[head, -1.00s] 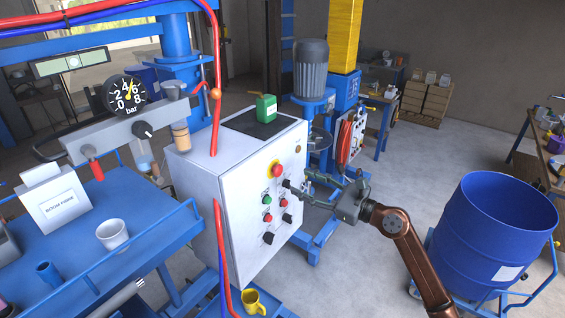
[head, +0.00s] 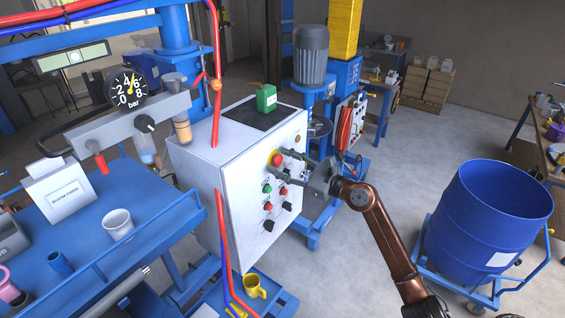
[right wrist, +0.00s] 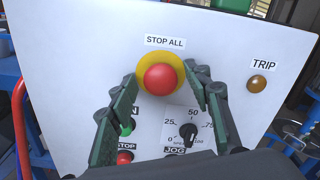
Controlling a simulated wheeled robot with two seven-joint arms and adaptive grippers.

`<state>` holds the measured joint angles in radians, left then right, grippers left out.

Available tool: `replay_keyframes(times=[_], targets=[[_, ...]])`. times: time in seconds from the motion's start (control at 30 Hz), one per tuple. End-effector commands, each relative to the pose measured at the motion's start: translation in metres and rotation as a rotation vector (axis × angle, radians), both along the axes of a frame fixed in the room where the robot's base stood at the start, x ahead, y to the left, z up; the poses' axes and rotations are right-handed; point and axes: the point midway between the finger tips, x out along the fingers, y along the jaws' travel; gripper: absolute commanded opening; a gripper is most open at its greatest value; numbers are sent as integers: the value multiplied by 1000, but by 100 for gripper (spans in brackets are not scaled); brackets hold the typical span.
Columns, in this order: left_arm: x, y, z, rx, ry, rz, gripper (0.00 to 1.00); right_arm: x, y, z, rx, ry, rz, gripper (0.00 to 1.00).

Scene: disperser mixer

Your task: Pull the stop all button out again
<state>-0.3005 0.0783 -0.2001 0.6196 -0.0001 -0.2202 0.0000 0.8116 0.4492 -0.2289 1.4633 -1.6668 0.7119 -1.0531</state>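The stop all button (head: 277,159) is a red knob on a yellow round collar, high on the front of the white control box (head: 238,210). In the right wrist view the red button (right wrist: 160,79) shows under its "STOP ALL" label (right wrist: 165,42). My right gripper (head: 281,165) is open at the panel. In the right wrist view its two fingers (right wrist: 164,80) stand apart, one on each side of the button, with gaps beside the red knob. I cannot tell whether they touch the collar. My left gripper is not in view.
Just below the button are a speed dial (right wrist: 188,131), a green button (right wrist: 127,127) and a red button (right wrist: 125,157); a trip lamp (right wrist: 257,83) is to the right. A red hose (head: 221,235) runs along the box's left edge. A blue drum (head: 487,220) stands right of my arm.

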Motion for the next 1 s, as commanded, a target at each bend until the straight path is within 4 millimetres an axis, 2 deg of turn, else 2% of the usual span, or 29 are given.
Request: replay_keyframes(times=[0.07,0.63,1.0], targets=[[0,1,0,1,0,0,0,0,0,0,0,0,0,39],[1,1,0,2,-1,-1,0,0,-1,0,1,1,-1,0],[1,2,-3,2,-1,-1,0,-1,-3,0,0,-1,-1,0]])
